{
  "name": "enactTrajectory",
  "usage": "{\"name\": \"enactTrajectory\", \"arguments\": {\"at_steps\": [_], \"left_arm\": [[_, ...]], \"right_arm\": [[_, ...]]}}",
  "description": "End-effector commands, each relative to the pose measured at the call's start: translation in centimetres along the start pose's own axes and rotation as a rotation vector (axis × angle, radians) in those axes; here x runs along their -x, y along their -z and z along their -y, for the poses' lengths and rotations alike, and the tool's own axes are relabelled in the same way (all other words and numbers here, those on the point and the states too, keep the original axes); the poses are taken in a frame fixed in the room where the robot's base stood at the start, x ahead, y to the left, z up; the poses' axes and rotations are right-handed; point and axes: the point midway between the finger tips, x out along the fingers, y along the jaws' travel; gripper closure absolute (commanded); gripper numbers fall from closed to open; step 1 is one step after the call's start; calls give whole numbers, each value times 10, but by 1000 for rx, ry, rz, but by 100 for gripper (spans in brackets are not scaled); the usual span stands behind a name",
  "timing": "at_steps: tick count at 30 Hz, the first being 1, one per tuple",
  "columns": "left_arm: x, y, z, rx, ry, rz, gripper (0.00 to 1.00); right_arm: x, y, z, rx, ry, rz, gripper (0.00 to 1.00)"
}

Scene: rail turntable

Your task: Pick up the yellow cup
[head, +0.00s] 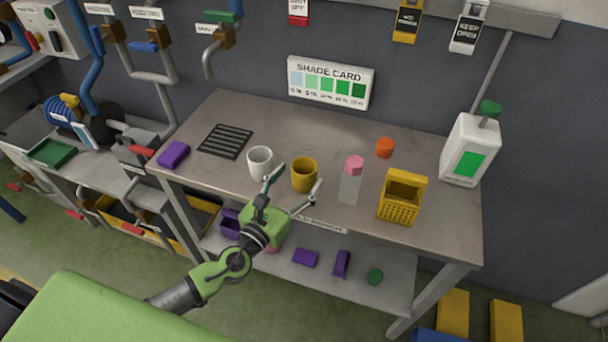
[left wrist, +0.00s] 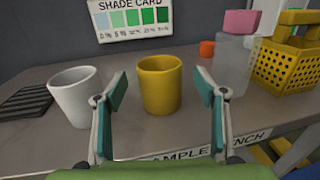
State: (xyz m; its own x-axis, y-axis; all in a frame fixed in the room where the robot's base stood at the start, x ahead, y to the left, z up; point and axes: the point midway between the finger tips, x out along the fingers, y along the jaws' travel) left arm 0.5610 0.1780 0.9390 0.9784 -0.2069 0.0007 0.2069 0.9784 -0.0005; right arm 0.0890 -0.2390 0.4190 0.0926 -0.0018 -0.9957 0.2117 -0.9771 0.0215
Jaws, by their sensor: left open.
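The yellow cup (head: 304,175) stands upright on the grey bench, between a white cup (head: 260,162) and a clear bottle with a pink cap (head: 351,182). My left gripper (head: 293,189) is open and empty at the bench's front edge, its fingers pointing at the yellow cup. In the left wrist view the yellow cup (left wrist: 160,84) shows beyond and between the two spread fingertips (left wrist: 162,90), apart from both. The white cup (left wrist: 76,97) is just outside the left finger there. My right gripper is in neither view.
The bench (head: 300,125) also holds a yellow basket (head: 400,198), an orange lump (head: 384,147), a black grille (head: 225,141), a purple block (head: 174,154) and a white jug (head: 470,149). A shade card (head: 331,82) is behind. The bench's back middle is clear.

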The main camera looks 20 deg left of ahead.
Motion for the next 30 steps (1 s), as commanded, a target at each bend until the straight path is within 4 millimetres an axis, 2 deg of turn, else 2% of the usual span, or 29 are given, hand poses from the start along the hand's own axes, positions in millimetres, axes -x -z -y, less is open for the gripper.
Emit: {"name": "enactTrajectory", "arguments": {"at_steps": [3,7,16,17,21,30], "left_arm": [[-20,-7,-1,-1,0,3,35],[-34,-4,-1,0,-1,1,35],[-39,-2,-1,0,0,0,35],[-39,-2,-1,0,0,0,38],[-39,-2,-1,0,0,0,74],[-39,-2,-1,0,0,0,75]], "right_arm": [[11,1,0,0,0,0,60],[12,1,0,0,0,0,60],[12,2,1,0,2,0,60],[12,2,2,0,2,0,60],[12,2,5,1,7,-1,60],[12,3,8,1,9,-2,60]]}}
